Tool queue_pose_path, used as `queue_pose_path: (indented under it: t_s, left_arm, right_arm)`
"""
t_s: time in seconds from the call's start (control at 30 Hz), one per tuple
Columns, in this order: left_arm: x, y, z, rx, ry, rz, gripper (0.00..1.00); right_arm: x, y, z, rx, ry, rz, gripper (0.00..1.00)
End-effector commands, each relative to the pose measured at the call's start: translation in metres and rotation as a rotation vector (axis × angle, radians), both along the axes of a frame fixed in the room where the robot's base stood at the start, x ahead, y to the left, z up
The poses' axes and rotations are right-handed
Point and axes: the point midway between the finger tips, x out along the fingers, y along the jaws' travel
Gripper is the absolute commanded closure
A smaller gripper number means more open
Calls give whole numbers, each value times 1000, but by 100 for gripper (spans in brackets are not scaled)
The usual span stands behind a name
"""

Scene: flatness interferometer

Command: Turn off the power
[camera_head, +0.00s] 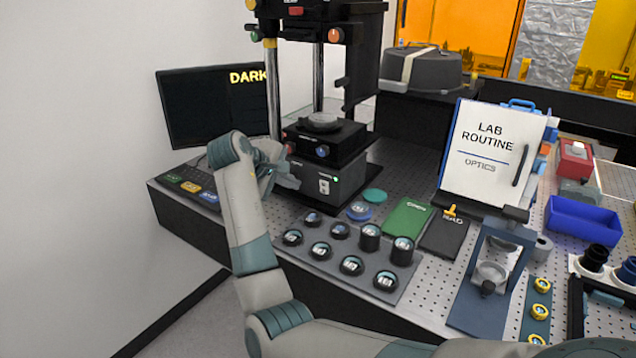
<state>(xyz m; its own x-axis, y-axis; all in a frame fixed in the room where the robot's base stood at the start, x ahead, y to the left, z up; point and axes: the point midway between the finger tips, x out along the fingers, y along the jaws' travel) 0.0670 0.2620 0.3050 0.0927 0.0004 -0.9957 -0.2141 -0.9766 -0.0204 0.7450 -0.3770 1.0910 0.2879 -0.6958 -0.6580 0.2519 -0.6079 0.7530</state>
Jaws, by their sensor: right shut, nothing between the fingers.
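The interferometer (322,140) stands at the back of the perforated table, with a dark base box (345,180) under its stage. A small pale switch plate (324,187) sits on the front of this box. A small green light (335,179) shows beside the switch. My right gripper (293,183) is shut and empty, just left of the box front and close to the switch. I cannot tell whether it touches the box. My right arm hides part of the table's left side. My left gripper is not in view.
A monitor (210,105) reading "DARK" stands behind my arm, with a button panel (187,188) at the table's left edge. A tray of lenses (345,282) lies in front of the box. Green and black booklets (405,218), a "LAB ROUTINE" board (490,150) and a blue bin (583,222) are to the right.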

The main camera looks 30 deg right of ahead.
Motion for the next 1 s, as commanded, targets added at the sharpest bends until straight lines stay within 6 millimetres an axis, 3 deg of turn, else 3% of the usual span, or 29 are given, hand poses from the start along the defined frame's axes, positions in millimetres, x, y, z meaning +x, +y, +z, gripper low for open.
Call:
queue_pose_path:
  t_s: [0.37, 0.9, 1.0]
  left_arm:
    - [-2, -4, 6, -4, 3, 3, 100]
    - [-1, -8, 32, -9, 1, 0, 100]
    - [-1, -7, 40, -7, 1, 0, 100]
  right_arm:
    - [4, -12, -9, -2, 2, -1, 100]
    - [29, -73, -66, 0, 4, -1, 100]
    - [35, -87, -60, -1, 1, -2, 100]
